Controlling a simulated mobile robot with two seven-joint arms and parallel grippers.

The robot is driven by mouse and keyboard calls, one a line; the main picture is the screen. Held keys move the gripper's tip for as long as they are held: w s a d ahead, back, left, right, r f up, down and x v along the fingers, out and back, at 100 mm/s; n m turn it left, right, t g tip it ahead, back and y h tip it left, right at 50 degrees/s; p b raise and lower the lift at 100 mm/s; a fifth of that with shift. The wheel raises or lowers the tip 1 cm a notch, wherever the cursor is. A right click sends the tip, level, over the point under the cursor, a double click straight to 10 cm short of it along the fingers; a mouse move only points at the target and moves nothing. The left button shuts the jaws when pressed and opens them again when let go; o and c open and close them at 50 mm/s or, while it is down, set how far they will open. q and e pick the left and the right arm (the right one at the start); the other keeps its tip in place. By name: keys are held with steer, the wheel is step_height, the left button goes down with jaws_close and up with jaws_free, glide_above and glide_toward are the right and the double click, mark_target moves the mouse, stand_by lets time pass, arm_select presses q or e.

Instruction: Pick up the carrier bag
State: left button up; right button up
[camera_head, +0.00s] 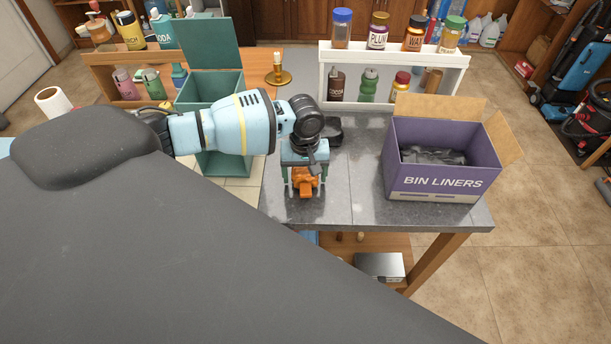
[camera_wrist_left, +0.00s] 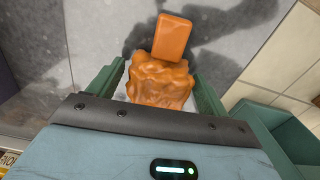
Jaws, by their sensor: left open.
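The carrier bag looks like the crumpled orange bundle (camera_head: 306,181) lying on the grey tabletop (camera_head: 340,205). In the left wrist view the bundle (camera_wrist_left: 160,84) has a lumpy body and a smooth, flat orange block-shaped part at its far end. My left gripper (camera_head: 306,191) points down over it, jaws open. In the left wrist view one green finger stands on each side of the lumpy body, and the flat part sticks out beyond the fingertips. Whether the fingers touch it, I cannot tell. My right gripper is not in view.
A purple open box marked BIN LINERS (camera_head: 443,180), with dark contents, stands right on the table. A green open container (camera_head: 213,90) is left of it. A white rack with jars (camera_head: 393,55) and a candle holder (camera_head: 278,77) stand behind. Bare tabletop lies between gripper and box.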

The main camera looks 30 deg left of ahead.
mark_target(305, 170)
arm_select(q)
steer(key=c, duration=1)
step_height(305, 170, up, 10)
steer(key=shift+r+p, duration=0.1)
steer(key=shift+p, duration=0.4)
steer(key=shift+c, duration=0.3)
